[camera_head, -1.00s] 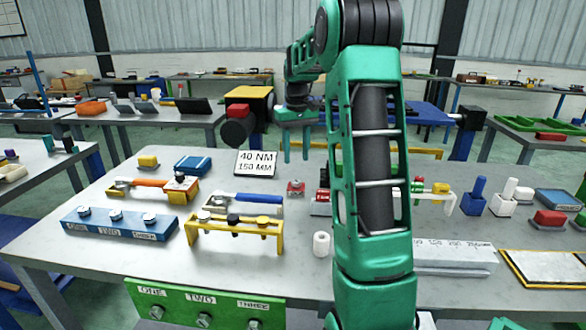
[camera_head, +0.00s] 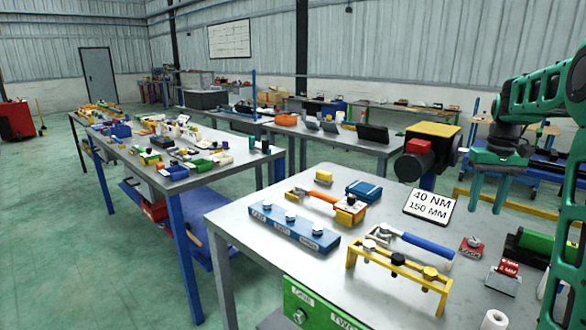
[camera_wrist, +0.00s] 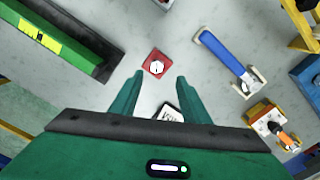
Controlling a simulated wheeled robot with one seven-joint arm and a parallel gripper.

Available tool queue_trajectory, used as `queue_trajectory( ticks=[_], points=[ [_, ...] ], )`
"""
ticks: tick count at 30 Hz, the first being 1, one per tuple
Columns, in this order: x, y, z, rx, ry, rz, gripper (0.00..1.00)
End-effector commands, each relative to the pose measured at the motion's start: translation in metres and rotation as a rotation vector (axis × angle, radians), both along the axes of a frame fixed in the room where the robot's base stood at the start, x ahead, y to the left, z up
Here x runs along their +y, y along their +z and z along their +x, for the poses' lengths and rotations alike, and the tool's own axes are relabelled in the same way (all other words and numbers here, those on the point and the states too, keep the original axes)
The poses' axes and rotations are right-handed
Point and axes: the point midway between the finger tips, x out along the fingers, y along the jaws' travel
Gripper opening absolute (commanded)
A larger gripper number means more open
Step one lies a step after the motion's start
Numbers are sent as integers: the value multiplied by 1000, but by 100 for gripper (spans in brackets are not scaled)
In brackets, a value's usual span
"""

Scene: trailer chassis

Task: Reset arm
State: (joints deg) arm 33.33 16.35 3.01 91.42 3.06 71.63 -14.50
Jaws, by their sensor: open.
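My gripper (camera_head: 490,187) shows at the right of the head view, its two green fingers pointing down above the grey workbench (camera_head: 240,219). In the wrist view my gripper (camera_wrist: 161,100) has its fingers spread apart with nothing between them. A small red block (camera_wrist: 155,62) lies on the bench beyond the fingertips; it also shows in the head view (camera_head: 471,246). A blue-handled tool (camera_wrist: 222,52) lies to its right in the wrist view. A white label or card (camera_wrist: 168,113) is partly hidden by my gripper.
The bench holds a blue three-slot block (camera_head: 290,228), a yellow rack (camera_head: 398,272), an orange-handled tool (camera_head: 318,196) and a sign reading 40 NM 150 MM (camera_head: 430,205). A second cluttered table (camera_head: 175,172) stands at left. Green floor (camera_head: 70,250) at far left is open.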

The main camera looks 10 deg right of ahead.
Motion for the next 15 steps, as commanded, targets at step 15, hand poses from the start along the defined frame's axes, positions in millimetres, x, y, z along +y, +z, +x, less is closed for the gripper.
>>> queue_trajectory(
  ticks=[15],
  points=[
    [100,-1,-159,10,-123,-34,42]
  ],
)
